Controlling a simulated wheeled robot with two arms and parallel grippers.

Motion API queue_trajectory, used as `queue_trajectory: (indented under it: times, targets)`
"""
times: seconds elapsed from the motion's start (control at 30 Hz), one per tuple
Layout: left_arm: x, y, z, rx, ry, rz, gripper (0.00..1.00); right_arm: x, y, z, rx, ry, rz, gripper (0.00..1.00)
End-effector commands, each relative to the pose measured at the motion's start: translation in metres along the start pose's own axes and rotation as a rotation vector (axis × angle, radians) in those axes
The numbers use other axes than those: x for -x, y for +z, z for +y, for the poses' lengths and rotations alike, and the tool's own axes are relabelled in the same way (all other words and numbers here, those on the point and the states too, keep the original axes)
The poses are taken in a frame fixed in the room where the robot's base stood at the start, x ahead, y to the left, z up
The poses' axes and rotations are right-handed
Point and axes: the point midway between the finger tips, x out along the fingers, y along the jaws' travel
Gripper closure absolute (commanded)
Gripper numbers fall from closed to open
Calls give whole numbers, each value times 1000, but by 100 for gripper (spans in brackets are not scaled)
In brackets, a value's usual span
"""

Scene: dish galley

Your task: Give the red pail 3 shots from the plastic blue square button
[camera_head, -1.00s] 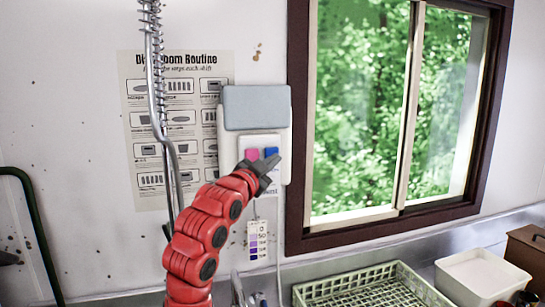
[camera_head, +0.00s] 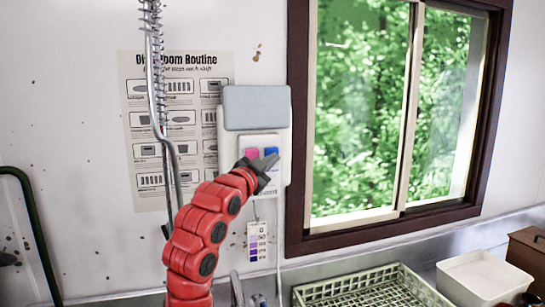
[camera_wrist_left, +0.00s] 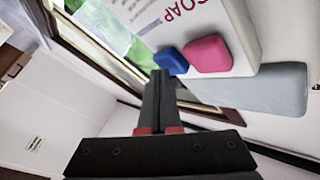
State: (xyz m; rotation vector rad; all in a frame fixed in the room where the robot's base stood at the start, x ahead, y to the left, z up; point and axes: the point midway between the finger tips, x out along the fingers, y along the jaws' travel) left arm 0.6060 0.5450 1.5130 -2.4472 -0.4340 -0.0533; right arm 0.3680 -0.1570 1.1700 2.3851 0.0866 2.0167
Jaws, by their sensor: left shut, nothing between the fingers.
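The blue square button (camera_head: 271,151) is on the front of a white wall dispenser (camera_head: 284,186), to the right of a pink button (camera_head: 252,154). In the left wrist view the blue button (camera_wrist_left: 171,61) sits beside the larger-looking pink button (camera_wrist_left: 208,54) under the word SOAP. My left gripper (camera_head: 272,160) is shut and empty, its tip at the lower edge of the blue button. In the left wrist view its fingertips (camera_wrist_left: 160,74) overlap the button's edge; I cannot tell whether they touch it. The red pail is not visible. My right gripper is not in view.
A green rack (camera_head: 372,284) and a white tub (camera_head: 483,272) stand at the lower right. A spring hose (camera_head: 157,80) hangs left of the dispenser. A window (camera_head: 395,110) is to the right. A colour strip card (camera_head: 257,241) hangs below the dispenser.

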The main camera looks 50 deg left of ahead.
Motion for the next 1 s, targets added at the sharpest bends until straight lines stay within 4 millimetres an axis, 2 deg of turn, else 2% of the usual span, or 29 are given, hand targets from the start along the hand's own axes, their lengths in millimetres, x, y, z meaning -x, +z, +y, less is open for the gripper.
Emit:
queue_trajectory:
  times: [1.0]
  targets:
    - [-9,7,-6,0,0,-2,100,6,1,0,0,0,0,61]
